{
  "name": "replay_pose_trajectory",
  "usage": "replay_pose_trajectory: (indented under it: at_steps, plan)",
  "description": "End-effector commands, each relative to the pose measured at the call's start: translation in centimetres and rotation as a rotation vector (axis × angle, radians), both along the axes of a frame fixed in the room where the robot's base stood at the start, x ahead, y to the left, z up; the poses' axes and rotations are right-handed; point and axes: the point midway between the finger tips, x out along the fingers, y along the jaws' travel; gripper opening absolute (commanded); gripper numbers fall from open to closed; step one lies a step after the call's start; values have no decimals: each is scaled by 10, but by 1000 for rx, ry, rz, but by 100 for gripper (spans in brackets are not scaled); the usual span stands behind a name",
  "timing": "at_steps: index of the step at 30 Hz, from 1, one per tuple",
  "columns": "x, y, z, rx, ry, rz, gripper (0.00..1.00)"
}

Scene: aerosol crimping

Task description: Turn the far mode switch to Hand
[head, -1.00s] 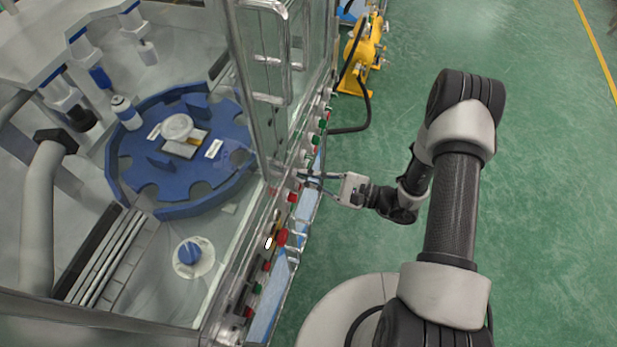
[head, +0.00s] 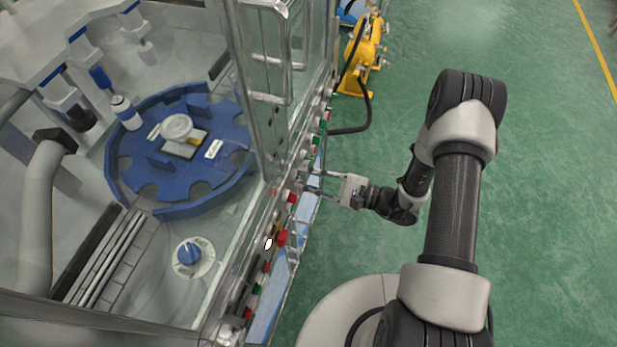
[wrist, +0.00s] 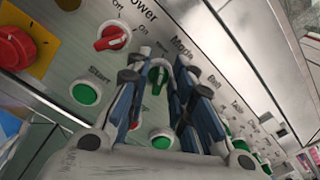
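The mode switch (wrist: 158,76) is a green knob in a pale round bezel, under the printed word "Mode" on the grey panel. My gripper (wrist: 159,66) has one finger on each side of it in the wrist view. I see a gap between the fingers and the knob, so the gripper looks open around it. The fingers hide part of the bezel and the lettering around it, so I cannot read the knob's setting. In the head view my gripper (head: 312,181) reaches from the right to the machine's panel edge; the knob is too small to make out there.
Beside the mode switch are a red power switch (wrist: 112,38), a green start button (wrist: 86,92) and a red emergency button (wrist: 14,46) on yellow. Clear guarding (head: 245,120) rises behind the panel. A yellow pump (head: 357,62) stands farther off. Green floor (head: 560,180) is open on the right.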

Motion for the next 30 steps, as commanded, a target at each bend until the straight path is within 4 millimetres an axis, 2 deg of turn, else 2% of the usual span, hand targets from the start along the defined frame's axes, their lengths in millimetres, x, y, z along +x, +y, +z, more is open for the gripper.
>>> replay_pose_trajectory:
  at_steps: [10, 14, 24, 30]
  plan:
    - [0, -1, 0, 1, 1, -1, 28]
    - [-2, -9, 0, 0, 1, -4, 28]
    - [-25, -74, 0, -1, -1, -7, 28]
    - [-36, -103, 0, 0, 0, -4, 28]
